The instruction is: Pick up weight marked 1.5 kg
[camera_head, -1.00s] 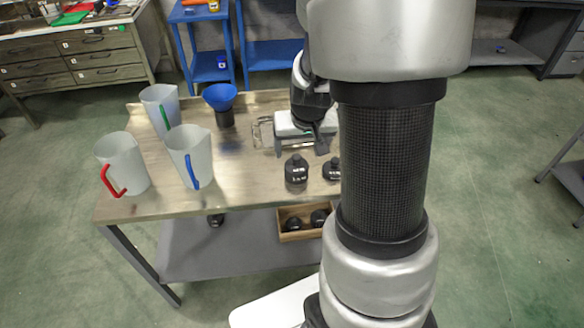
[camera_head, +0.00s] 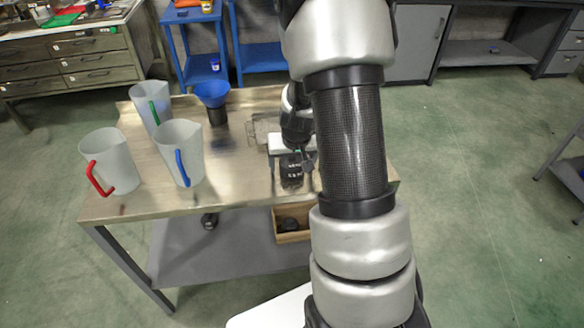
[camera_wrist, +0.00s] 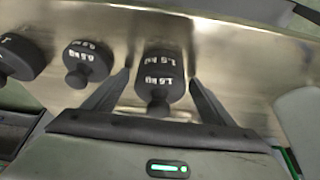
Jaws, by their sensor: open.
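The black weight marked 1.5 kg (camera_wrist: 160,68) stands on the metal table, its knob toward my gripper in the wrist view. My gripper (camera_wrist: 160,77) is open, with one finger on each side of the weight in the picture. Gaps show between the fingers and the weight; I cannot tell how deep the fingers reach. In the head view a black weight with white lettering (camera_head: 291,173) shows just below my gripper (camera_head: 298,158), near the table's front edge. My arm covers the table to its right.
A weight marked 0.5 kg (camera_wrist: 87,60) and another dark weight (camera_wrist: 20,57) stand left in the wrist view. Three jugs, with red (camera_head: 108,162), blue (camera_head: 181,153) and green (camera_head: 150,105) handles, and a blue funnel (camera_head: 212,93) stand on the left. A wooden box (camera_head: 291,237) sits below.

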